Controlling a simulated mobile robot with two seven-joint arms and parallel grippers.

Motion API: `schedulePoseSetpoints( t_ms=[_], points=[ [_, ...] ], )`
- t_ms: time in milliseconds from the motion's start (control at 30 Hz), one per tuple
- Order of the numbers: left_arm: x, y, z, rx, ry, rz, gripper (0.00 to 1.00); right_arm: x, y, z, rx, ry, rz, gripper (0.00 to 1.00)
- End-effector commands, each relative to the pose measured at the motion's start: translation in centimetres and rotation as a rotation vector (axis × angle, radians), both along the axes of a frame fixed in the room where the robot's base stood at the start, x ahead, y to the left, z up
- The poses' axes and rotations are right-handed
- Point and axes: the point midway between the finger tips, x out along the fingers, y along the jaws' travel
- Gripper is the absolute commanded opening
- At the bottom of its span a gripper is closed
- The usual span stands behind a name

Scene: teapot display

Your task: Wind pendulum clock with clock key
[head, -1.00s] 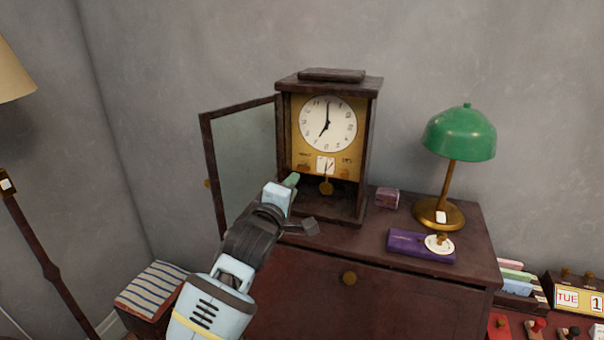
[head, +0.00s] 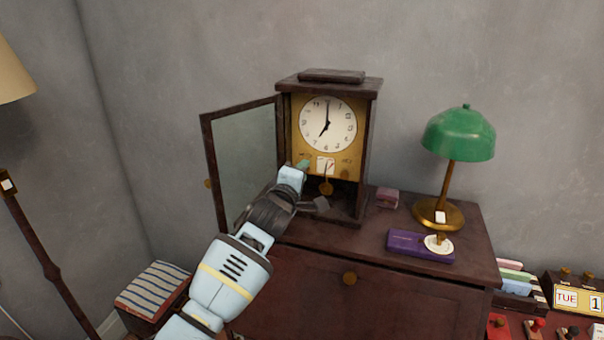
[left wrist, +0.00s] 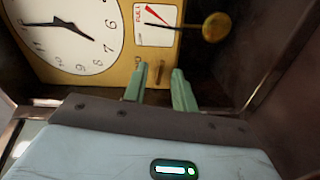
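The pendulum clock (head: 328,124) stands on the cabinet with its glass door (head: 243,160) swung open to the left. Its brass face and small dial with a red needle (left wrist: 157,22) are exposed; the pendulum bob (left wrist: 215,27) hangs beside the dial. My left gripper (head: 303,165) reaches into the clock at the lower left of the face. In the left wrist view its green fingers (left wrist: 160,88) stand apart. A small brownish piece (left wrist: 160,70) shows between their tips; I cannot tell whether it is the clock key. My right gripper is out of view.
A green lamp (head: 459,135) and a small box (head: 388,197) stand right of the clock. The open door is close to my left arm.

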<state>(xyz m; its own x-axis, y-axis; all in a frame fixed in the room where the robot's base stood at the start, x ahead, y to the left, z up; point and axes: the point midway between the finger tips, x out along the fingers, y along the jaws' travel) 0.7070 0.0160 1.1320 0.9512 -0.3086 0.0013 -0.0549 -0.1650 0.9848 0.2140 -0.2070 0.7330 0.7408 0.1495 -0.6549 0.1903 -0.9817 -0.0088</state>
Motion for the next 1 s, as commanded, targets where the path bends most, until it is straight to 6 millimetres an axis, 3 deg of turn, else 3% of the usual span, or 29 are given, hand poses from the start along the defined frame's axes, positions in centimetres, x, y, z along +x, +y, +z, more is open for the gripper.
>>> schedulePoseSetpoints(
  t_ms=[433, 667, 1000],
  points=[
    [0.46, -0.18, -0.06, 0.000, 0.001, -0.001, 0.27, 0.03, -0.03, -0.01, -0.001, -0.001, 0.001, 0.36],
    [0.45, -0.18, -0.07, 0.000, 0.001, -0.001, 0.00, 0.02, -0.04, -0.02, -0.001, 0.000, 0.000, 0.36],
    [0.45, -0.18, -0.09, 0.019, -0.005, -0.001, 0.00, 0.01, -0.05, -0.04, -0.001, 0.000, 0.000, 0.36]
  ],
)
